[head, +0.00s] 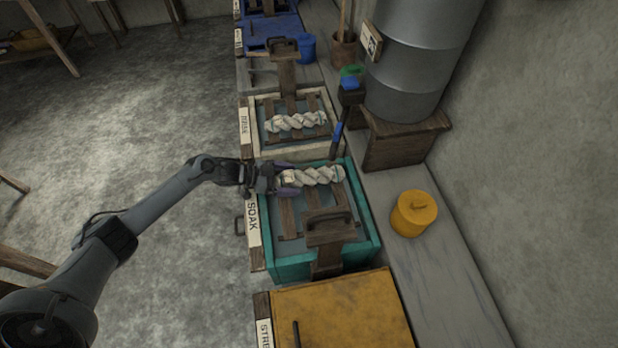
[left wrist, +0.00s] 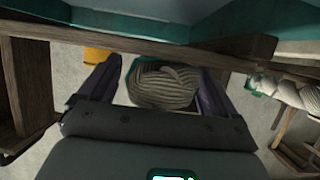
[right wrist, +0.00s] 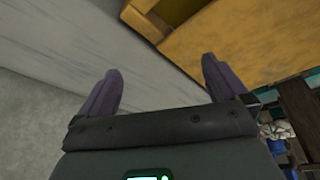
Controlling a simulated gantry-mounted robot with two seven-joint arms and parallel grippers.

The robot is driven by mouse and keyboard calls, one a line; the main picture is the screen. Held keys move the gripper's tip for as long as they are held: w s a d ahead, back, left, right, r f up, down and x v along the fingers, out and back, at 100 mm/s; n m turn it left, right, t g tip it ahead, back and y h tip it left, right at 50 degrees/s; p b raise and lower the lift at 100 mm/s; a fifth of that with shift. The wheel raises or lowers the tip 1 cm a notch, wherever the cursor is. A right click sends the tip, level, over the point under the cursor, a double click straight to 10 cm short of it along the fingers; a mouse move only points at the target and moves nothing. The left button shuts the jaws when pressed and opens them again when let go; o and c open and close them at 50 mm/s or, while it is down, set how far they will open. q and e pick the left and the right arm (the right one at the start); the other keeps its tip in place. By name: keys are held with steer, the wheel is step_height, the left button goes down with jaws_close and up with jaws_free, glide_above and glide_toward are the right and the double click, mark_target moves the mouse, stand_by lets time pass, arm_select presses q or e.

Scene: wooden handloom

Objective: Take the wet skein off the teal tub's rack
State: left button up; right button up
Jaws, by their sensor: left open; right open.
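A twisted cream skein (head: 318,176) lies across the wooden rack (head: 288,217) of the teal tub (head: 300,267), labelled SOAK. My left gripper (head: 289,180) is open at the skein's left end, a finger on each side of it. In the left wrist view the skein's coiled end (left wrist: 163,86) shows between the two spread fingers; whether they touch it I cannot tell. My right gripper (right wrist: 157,76) is open and empty in the right wrist view, and out of the head view.
Another skein (head: 296,122) lies on the white tub's rack (head: 258,148) behind. A mustard tub (head: 340,315) stands in front. A yellow lidded pot (head: 414,213) and grey barrel (head: 415,60) stand right, by the wall. Upright handled boards (head: 331,232) rise at the racks.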

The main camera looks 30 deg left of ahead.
arm_select(q)
steer(key=c, duration=1.1)
steer(key=shift+c, duration=0.3)
steer(key=shift+r, duration=0.1)
